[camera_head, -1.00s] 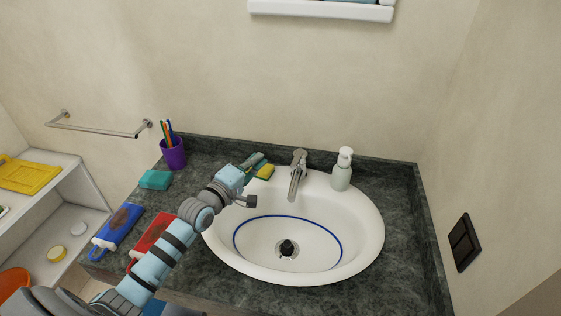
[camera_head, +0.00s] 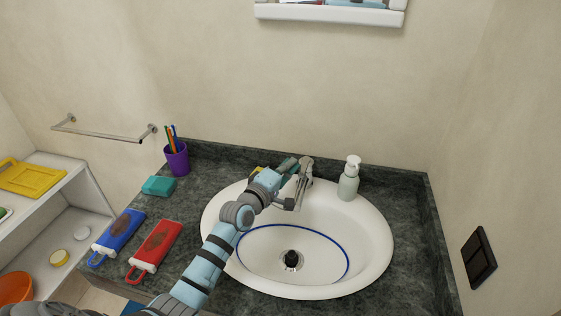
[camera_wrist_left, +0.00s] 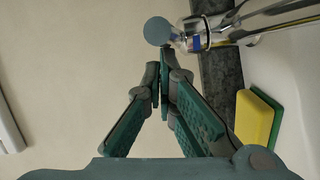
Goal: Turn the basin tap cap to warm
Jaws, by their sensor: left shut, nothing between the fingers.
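The chrome basin tap (camera_head: 305,172) stands at the back of the white basin (camera_head: 376,255). In the left wrist view the tap (camera_wrist_left: 222,30) enters from the upper right, with a blue mark on its collar and a round blue-grey disc (camera_wrist_left: 157,31) at its end. My left gripper (camera_head: 291,164) is shut and empty, just left of the tap's top. In the wrist view its fingertips (camera_wrist_left: 162,58) meet just below the disc; whether they touch it I cannot tell. My gripper partly hides the tap in the head view. My right gripper is not in view.
A yellow-green sponge (camera_wrist_left: 257,120) lies by the tap's left side. A soap dispenser (camera_head: 349,180) stands right of the tap. A purple cup (camera_head: 177,159) with brushes, a teal block (camera_head: 158,186), and red (camera_head: 156,246) and blue (camera_head: 118,234) items are on the left counter.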

